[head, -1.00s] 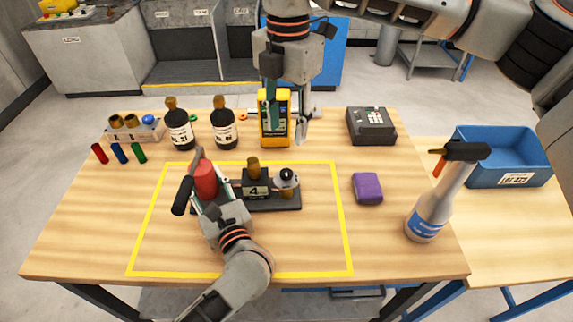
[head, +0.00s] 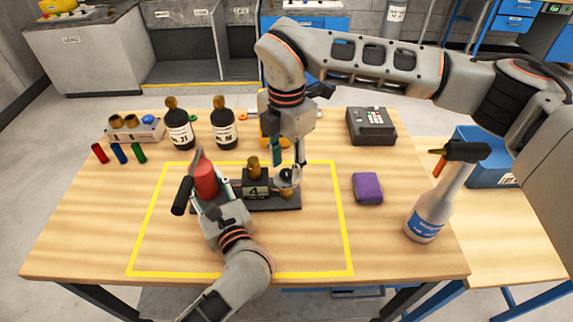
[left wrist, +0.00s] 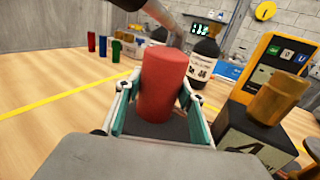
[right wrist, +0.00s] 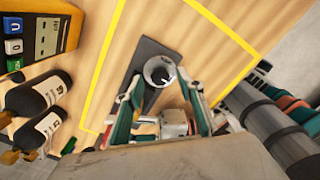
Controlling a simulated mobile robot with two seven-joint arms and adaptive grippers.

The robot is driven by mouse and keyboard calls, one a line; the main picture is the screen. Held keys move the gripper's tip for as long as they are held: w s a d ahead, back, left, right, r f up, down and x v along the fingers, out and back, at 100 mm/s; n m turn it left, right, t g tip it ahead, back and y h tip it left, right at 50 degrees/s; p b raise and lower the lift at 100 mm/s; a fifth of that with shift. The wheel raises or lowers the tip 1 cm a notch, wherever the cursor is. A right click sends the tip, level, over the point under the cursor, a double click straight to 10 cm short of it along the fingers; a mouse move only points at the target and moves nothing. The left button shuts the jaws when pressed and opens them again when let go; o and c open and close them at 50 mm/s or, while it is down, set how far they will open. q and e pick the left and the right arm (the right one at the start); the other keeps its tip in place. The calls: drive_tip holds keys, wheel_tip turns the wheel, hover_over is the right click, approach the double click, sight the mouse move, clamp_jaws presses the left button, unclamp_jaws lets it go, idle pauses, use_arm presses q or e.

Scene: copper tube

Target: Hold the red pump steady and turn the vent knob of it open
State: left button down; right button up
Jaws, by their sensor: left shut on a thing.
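The red pump (head: 205,178) is a red cylinder on a dark base plate, inside the yellow-taped area. A black block labelled 4 (head: 256,187) with a brass cap stands beside it. The round vent knob (head: 286,175), pale with a dark centre, is at the right end; it also shows in the right wrist view (right wrist: 159,71). My left gripper (left wrist: 158,100) is shut around the red cylinder, a finger on each side. My right gripper (head: 288,158) is open, pointing down just above the knob. In its wrist view the knob appears between the fingertips, apparently untouched.
Two dark bottles (head: 179,129) and a yellow meter (right wrist: 45,38) stand behind the taped area. A purple sponge (head: 367,188) and a spray bottle (head: 431,208) are to the right. A dark box-shaped device (head: 371,126) sits at the back right.

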drive_tip(key=shift+f, duration=0.4)
clamp_jaws()
